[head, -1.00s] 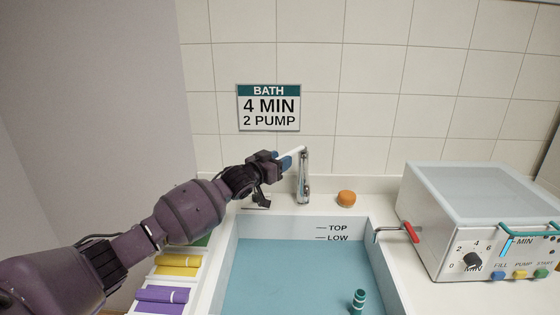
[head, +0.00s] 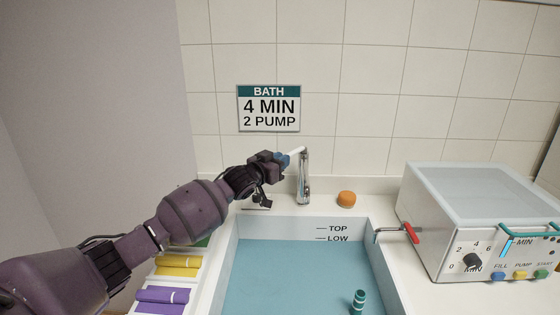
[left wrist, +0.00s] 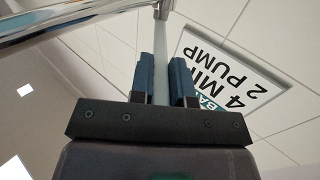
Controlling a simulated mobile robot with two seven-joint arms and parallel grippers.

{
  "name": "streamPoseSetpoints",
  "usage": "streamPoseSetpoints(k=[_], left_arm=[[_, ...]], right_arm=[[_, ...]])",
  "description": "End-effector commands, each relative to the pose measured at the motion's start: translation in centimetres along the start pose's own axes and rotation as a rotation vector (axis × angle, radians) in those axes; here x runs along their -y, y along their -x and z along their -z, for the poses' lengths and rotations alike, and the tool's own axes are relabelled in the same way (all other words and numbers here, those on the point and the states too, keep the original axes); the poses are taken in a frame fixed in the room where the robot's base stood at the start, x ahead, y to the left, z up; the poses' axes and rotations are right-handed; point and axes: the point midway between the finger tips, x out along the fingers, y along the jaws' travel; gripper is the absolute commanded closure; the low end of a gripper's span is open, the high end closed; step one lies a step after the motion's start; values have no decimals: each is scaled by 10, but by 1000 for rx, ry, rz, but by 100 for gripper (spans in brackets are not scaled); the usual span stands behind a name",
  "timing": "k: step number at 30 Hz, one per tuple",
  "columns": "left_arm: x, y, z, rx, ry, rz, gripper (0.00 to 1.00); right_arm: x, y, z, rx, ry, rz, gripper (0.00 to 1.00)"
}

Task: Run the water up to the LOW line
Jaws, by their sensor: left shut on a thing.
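The basin (head: 222,290) holds blue-green water (head: 300,275) whose surface is at or very close to the LOW line (head: 337,239). The TOP line (head: 337,228) is above it. The chrome tap (head: 304,180) stands behind the basin, with a white lever at its top left. My left gripper (head: 285,160) is shut on the white lever (left wrist: 161,60), whose blue-padded fingers show on both sides of it in the left wrist view. The stream from the spout cannot be made out. My right gripper is not in view.
A wall sign (head: 268,108) reads BATH, 4 MIN, 2 PUMP. A white machine (head: 480,215) with a dial and buttons stands right, beside a red-handled valve (head: 411,232). An orange object (head: 346,198) sits on the back ledge. Rolled towels (head: 178,265) lie left.

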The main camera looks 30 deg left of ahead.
Motion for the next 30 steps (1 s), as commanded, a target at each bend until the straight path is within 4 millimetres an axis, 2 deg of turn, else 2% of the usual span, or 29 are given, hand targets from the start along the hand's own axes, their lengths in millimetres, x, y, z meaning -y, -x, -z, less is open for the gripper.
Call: streamPoseSetpoints(k=[6,13,20,30], left_arm=[[-9,-1,3,-5,5,46,100],[-16,-2,3,-7,4,109,100],[-20,-2,2,-4,2,155,100],[-20,-2,1,-1,0,165,100]], right_arm=[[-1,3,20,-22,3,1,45],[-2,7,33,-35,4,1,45],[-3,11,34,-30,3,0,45],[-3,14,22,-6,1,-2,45]])
